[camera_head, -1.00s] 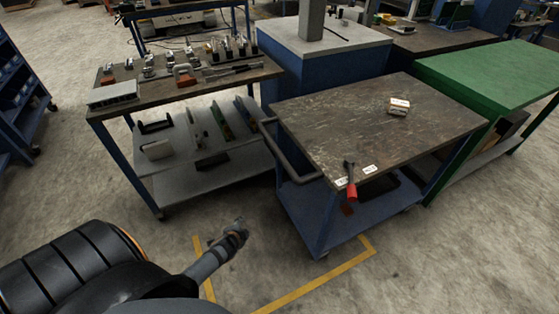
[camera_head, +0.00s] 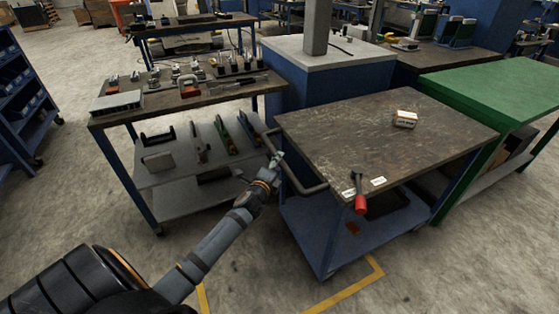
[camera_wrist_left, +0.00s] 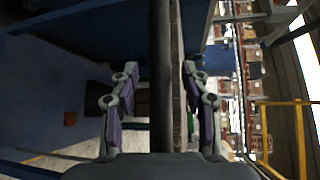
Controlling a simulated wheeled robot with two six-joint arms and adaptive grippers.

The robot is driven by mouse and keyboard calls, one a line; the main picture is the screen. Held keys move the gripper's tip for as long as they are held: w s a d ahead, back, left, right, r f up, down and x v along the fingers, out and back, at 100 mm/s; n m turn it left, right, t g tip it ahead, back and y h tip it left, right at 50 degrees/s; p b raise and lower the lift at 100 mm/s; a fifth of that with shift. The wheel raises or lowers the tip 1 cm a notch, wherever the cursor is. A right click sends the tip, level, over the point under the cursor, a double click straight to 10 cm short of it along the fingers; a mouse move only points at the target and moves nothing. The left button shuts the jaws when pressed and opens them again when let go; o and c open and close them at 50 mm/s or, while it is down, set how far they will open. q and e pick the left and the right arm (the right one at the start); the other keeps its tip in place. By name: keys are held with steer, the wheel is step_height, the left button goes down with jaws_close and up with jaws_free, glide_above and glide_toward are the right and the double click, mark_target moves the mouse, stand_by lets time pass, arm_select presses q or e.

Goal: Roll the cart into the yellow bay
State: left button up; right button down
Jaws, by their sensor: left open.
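The cart (camera_head: 380,130) has a dark worn top, a blue frame with a lower shelf, and a dark bent handle (camera_head: 302,187) on its left side. My left gripper (camera_head: 277,157) is at the handle, with its fingers open. In the left wrist view the open fingers (camera_wrist_left: 155,75) stand on either side of a dark bar that looks like the handle (camera_wrist_left: 160,40). The yellow bay (camera_head: 345,289) is marked by floor lines in front of the cart. The cart hides part of the bay, and the lower picture edge cuts it off. My right gripper is out of view.
A tool-laden workbench (camera_head: 140,112) stands left, and a green table (camera_head: 490,85) stands close on the right. Open concrete floor (camera_head: 450,275) lies in front of the cart.

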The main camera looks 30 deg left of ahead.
arm_select(q)
steer(key=shift+x, duration=1.35)
steer(key=shift+c, duration=0.2)
jaws_close()
